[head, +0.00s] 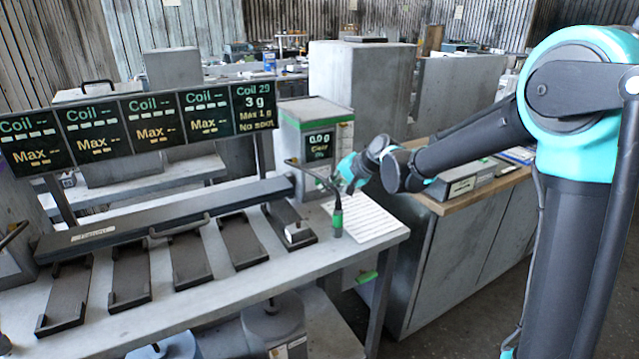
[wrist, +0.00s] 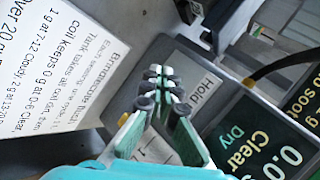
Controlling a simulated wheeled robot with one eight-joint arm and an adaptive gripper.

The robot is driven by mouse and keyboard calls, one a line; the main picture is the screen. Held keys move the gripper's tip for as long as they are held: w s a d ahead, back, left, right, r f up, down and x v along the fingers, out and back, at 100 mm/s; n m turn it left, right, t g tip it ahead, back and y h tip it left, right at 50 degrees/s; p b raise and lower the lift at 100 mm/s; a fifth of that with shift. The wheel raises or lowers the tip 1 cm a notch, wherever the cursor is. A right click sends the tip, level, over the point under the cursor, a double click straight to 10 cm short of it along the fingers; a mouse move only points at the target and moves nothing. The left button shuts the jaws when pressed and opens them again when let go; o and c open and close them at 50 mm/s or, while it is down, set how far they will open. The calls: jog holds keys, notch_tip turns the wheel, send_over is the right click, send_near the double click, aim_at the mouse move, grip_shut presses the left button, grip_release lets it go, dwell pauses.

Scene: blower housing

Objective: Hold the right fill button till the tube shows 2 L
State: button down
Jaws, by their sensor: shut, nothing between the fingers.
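Part of a white label with a "1" lies behind the fingers. Whether the fingertips touch the panel I cannot tell. The box's dark display (head: 319,142) reads 0.0 g and Clear; in the wrist view the display (wrist: 262,145) also shows "Dry". I cannot make out a fill button or a tube marked in litres.
A printed sheet (head: 362,220) lies on the grey bench (head: 240,292). A black and green nozzle-like piece (head: 337,218) stands by it. Several dark trays (head: 190,262) line the bench beneath coil displays (head: 150,122). A wood-topped cabinet (head: 450,245) stands right.

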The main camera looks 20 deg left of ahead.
jog(key=shift+a, duration=0.1)
jog(key=shift+w+a, duration=0.2)
jog(key=shift+w, duration=0.05)
jog(key=shift+w+a, duration=0.25)
jog(key=shift+a, duration=0.05)
dwell(4.7)
jog(key=shift+d, duration=0.1)
jog(key=shift+s+d, duration=0.55)
dwell(0.4)
jog(key=shift+s+d, duration=1.6)
jog(key=shift+d, duration=0.25)
